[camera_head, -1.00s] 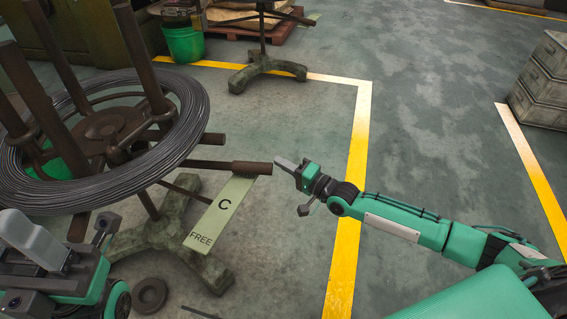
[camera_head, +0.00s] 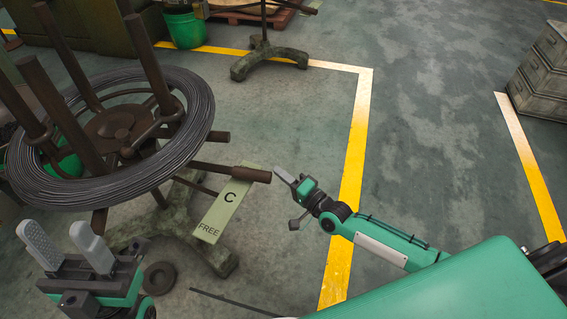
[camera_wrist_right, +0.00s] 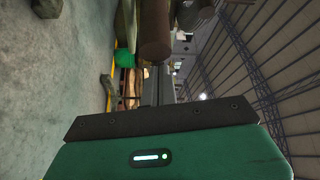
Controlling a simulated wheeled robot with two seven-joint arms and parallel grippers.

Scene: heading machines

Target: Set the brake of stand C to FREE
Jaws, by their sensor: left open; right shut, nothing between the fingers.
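Stand C holds a coil of dark wire (camera_head: 190,140) on a brown reel with upright posts. A brown brake lever (camera_head: 245,173) sticks out to the right from under the coil. A pale green plate (camera_head: 230,196) marked "C" and "FREE" lies below the lever, its upper end partly covered by the lever. My right gripper (camera_head: 281,177) is shut and empty, just right of the lever's end; I cannot tell whether they touch. The lever end (camera_wrist_right: 155,38) looms close in the right wrist view. My left gripper (camera_head: 70,244) is open and empty at lower left, in front of the coil.
The stand's mottled green foot (camera_head: 215,262) spreads on the floor, with a dark ring (camera_head: 158,278) beside it. Another stand's foot (camera_head: 268,62) and a green bucket (camera_head: 184,28) are behind. The floor between yellow lines is clear.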

